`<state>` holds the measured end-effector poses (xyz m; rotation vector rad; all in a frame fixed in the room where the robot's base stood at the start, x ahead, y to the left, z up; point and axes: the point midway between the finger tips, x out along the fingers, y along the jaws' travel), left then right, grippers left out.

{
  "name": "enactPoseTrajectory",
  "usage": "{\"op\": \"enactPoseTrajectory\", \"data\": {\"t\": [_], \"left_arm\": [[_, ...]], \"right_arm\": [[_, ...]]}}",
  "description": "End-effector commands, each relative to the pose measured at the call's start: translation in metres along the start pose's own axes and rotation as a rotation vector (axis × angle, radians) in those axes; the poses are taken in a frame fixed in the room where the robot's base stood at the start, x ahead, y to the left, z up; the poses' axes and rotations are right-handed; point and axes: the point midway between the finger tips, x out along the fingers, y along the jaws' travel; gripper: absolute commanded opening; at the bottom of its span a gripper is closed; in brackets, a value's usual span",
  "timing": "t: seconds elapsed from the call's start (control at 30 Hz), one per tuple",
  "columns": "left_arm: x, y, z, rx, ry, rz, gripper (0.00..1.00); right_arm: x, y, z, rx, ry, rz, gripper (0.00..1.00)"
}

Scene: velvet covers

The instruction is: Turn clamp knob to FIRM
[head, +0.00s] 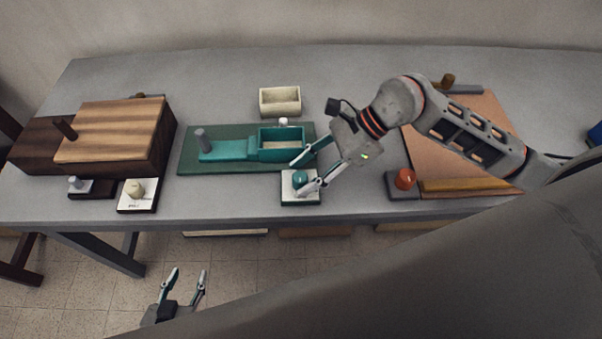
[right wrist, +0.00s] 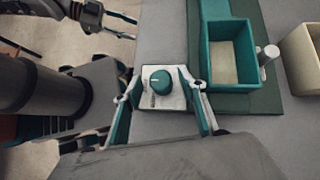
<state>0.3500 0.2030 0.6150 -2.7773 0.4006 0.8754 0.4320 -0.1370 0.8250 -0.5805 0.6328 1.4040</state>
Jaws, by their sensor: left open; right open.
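A teal knob (head: 299,177) sits on a white plate with a dark base near the table's front edge. In the right wrist view the teal knob (right wrist: 160,82) has a pale pointer mark, and small dark print on the plate is too small to read. My right gripper (head: 301,179) is open, its fingers on either side of the knob; I cannot tell whether they touch it. It also shows in the right wrist view (right wrist: 158,73). My left gripper (head: 187,277) is open and empty, low in front of the table, over the floor.
Behind the knob is a green board (head: 190,160) with a teal tray (head: 262,133). A cream knob (head: 136,188) and wooden block (head: 110,118) stand left. A red knob (head: 405,179) stands right by an orange-tan board (head: 480,118). A cream box (head: 280,101) is behind.

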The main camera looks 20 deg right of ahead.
Motion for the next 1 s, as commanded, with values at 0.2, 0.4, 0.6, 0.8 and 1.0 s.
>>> {"op": "enactPoseTrajectory", "data": {"t": [0.2,0.4,0.6,0.8,1.0], "left_arm": [[0.001,-0.001,-0.003,0.000,0.005,-0.001,0.42],[0.001,-0.001,-0.004,0.000,0.006,-0.001,0.42],[0.001,-0.001,-0.004,0.000,0.006,0.000,0.42],[0.001,-0.001,-0.003,0.000,0.006,0.000,0.42],[0.004,0.000,0.002,0.003,0.002,0.000,0.42]], "right_arm": [[0.015,0.000,0.000,0.000,0.000,0.001,0.41],[0.016,0.000,0.000,0.000,0.001,0.000,0.41],[0.016,0.000,0.000,0.000,0.001,0.000,0.05],[0.016,0.000,0.000,-0.001,0.001,0.002,0.02],[0.017,-0.001,-0.001,-0.025,0.002,0.025,0.02]]}}
